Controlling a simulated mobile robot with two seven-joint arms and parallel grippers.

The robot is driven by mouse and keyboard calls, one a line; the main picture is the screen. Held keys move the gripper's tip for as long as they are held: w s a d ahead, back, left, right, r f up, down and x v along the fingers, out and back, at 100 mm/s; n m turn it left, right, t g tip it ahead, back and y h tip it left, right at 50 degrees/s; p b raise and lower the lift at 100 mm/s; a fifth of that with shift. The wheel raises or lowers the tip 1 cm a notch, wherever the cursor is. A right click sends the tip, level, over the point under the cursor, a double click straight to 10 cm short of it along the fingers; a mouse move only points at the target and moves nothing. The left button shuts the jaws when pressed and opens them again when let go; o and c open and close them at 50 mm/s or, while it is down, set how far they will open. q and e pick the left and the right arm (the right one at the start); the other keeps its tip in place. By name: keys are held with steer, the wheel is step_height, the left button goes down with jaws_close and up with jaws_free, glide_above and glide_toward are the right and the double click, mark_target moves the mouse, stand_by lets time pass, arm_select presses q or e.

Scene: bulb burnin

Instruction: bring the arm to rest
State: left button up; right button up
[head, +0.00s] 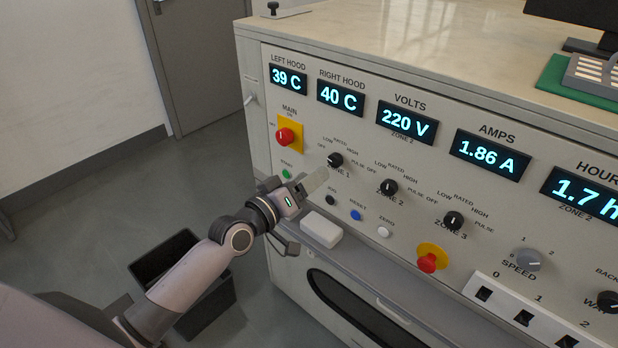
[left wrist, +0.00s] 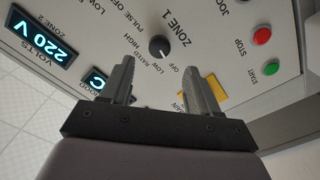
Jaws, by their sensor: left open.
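My left gripper (head: 314,182) is in front of the panel's left part, just below the black ZONE 1 knob (head: 335,160). In the left wrist view its two fingers (left wrist: 160,75) are apart with nothing between them. The ZONE 1 knob (left wrist: 159,47) shows just beyond the fingertips, with a visible gap. Which mark the knob points to I cannot tell for sure. My left arm reaches in from the lower left. My right gripper is not in view.
The control panel (head: 375,160) has lit displays reading 39 C, 40 C, 220 V and 1.86 A. A white block (head: 321,229) is below the gripper, near a ledge. A black bin (head: 207,310) stands on the floor under my arm. Floor to the left is open.

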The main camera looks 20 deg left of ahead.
arm_select(q)
steer(key=s+f+m+g+y, duration=0.2)
steer(key=s+f+m+g, duration=0.1)
steer(key=s+f, duration=0.7)
steer(key=s+f+m+g+y, duration=0.2)
steer(key=s+f, duration=0.8)
steer(key=s, duration=0.6)
steer(key=shift+s+d+f+m+g, duration=0.2)
steer(key=shift+s+f+m+g, duration=0.2)
steer(key=shift+m+g, duration=0.35)
